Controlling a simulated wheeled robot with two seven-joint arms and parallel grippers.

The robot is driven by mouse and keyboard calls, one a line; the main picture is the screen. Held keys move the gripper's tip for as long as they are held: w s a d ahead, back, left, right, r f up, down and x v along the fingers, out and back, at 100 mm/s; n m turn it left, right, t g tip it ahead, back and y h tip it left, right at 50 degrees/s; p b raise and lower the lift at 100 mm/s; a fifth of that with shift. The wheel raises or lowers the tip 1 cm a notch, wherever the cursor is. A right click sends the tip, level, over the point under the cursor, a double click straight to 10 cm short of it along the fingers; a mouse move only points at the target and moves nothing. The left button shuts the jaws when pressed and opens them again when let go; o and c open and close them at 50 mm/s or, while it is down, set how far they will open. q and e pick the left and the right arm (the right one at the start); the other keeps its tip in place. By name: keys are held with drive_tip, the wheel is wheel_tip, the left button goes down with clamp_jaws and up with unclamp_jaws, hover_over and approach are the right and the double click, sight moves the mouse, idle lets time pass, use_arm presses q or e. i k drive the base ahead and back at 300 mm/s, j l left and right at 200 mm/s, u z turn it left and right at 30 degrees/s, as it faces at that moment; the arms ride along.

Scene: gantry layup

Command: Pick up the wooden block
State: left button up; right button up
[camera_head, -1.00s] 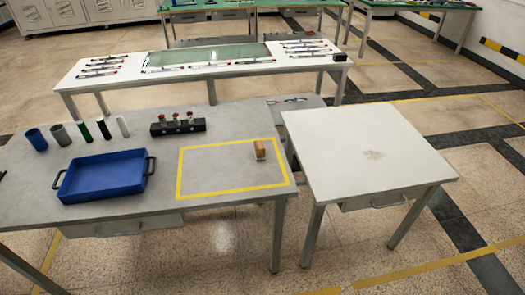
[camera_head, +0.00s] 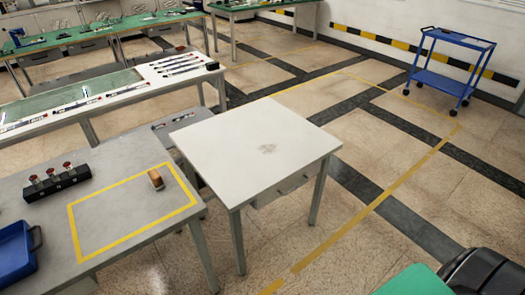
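The wooden block (camera_head: 156,180) is small and brown with a paler side. It sits on the grey table (camera_head: 120,168), inside the yellow taped rectangle, near its far right corner. Nothing touches it. Neither of my grippers shows in the head view.
A white square table (camera_head: 235,150) stands just right of the grey table. A black holder (camera_head: 57,186) with red-topped items and a blue tray (camera_head: 14,255) are on the grey table at left. A blue cart (camera_head: 448,68) stands far right. Open floor lies right of the white table.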

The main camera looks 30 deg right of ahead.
sight(156, 179)
drive_tip(key=i+j+z, duration=0.2)
drive_tip(key=j+z, duration=0.25)
drive_tip(key=i+j+z, duration=0.15)
drive_tip(key=j+z, duration=0.15)
drive_tip(key=z, duration=0.15)
drive_tip(key=i+j+z, duration=0.1)
drive_tip(key=j+z, duration=0.35)
